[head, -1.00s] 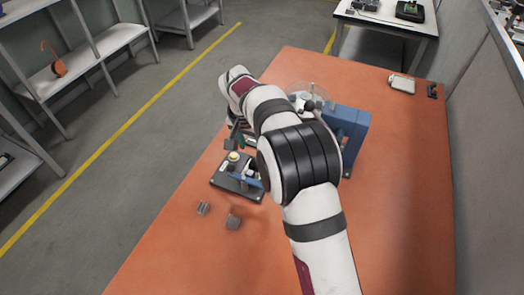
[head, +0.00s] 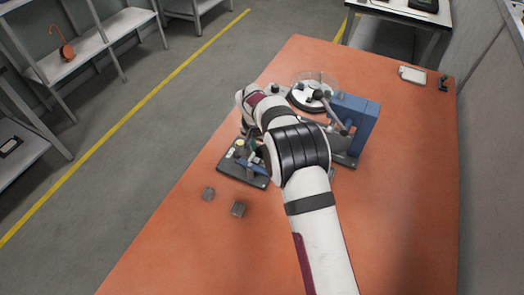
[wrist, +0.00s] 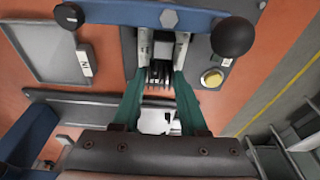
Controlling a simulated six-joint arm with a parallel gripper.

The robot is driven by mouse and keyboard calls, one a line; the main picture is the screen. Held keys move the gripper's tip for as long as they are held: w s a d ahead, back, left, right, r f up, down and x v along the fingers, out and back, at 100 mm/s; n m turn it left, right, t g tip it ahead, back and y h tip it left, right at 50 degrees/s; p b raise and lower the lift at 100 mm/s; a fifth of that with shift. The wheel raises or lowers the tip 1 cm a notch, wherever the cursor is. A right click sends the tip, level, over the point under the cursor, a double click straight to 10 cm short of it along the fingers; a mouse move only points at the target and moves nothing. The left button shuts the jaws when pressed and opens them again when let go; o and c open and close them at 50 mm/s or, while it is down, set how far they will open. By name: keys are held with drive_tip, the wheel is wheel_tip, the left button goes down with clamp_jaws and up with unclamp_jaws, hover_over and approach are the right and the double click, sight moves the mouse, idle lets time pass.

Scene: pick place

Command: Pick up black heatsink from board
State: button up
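The black heatsink (wrist: 160,74), a small finned block, shows in the wrist view between the tips of my gripper (wrist: 162,60). The green fingers lie on either side of it with little or no visible gap. I cannot tell whether they press on it or whether it still rests on the board. The dark board fixture (wrist: 201,99) lies beneath, with a blue bar (wrist: 130,16), a black knob (wrist: 233,37) and a yellow button (wrist: 212,78). In the head view the fixture (head: 232,172) is partly hidden by my arm, and the heatsink cannot be made out.
Two small grey blocks (head: 208,193) (head: 238,209) lie on the orange table (head: 180,250) in front of the fixture. A blue machine (head: 366,128) with a round clear-topped dish (head: 313,88) stands close behind my arm. The table's right side is mostly clear.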

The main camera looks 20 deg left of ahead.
clamp_jaws()
drive_tip(key=shift+r, duration=3.05)
